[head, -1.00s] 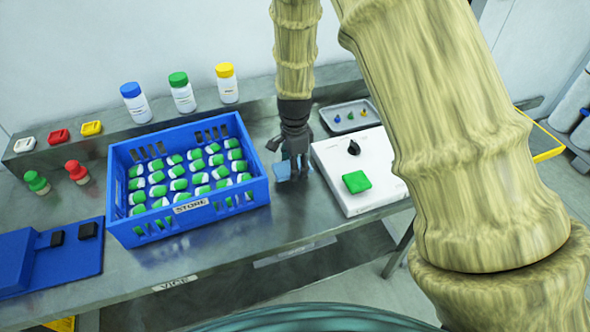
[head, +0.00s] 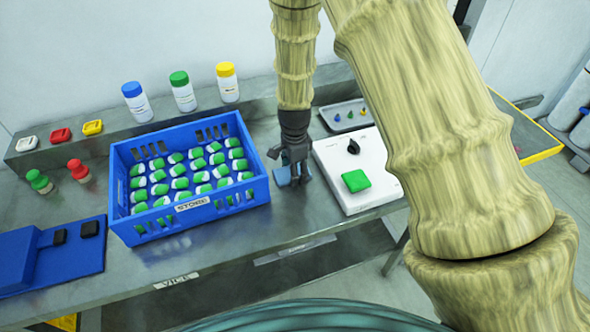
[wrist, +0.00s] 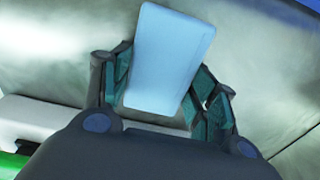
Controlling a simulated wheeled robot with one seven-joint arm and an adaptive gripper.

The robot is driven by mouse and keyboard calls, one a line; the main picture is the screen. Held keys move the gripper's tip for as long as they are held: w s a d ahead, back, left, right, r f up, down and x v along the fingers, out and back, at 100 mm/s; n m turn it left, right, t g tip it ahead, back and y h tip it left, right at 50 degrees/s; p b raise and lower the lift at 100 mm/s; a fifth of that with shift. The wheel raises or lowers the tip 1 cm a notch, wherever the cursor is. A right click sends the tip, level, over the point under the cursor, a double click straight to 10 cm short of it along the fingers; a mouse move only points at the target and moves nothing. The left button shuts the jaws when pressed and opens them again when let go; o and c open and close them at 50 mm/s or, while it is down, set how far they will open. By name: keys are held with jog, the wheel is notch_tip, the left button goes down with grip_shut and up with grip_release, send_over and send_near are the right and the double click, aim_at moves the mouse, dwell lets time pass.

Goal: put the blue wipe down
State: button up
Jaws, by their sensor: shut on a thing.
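The blue wipe (head: 283,177) is a small light-blue piece just above or on the metal bench, between the blue crate and the white device. My gripper (head: 291,176) points down there. In the wrist view the wipe (wrist: 168,58) shows as a pale blue rectangle, slightly tilted, between the two fingers of my gripper (wrist: 162,85). The gripper is shut on it. I cannot tell whether the wipe touches the bench.
The blue crate (head: 190,222) marked STORE, full of green-and-white items, stands close left. The white device (head: 375,197) with a black knob and green pad (head: 355,181) is close right. A grey tray (head: 335,122) and several bottles stand behind. Bare bench shows in front.

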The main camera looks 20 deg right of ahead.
jog(key=shift+s+f, duration=0.35)
jog(key=shift+f, duration=0.2)
jog(key=shift+c, duration=0.7)
jog(key=o, duration=1.1)
jog(key=shift+a+f, duration=0.1)
jog(key=shift+c, duration=0.2)
jog(key=shift+o, duration=0.6)
jog(key=shift+w+f, duration=0.15)
jog(key=shift+w, duration=0.1)
jog(key=shift+w+r, duration=0.1)
jog(key=shift+r, duration=0.2)
jog(key=shift+r, duration=0.8)
notch_tip(320, 180, up, 12)
jog(key=b, duration=0.3)
jog(key=shift+f, duration=0.2)
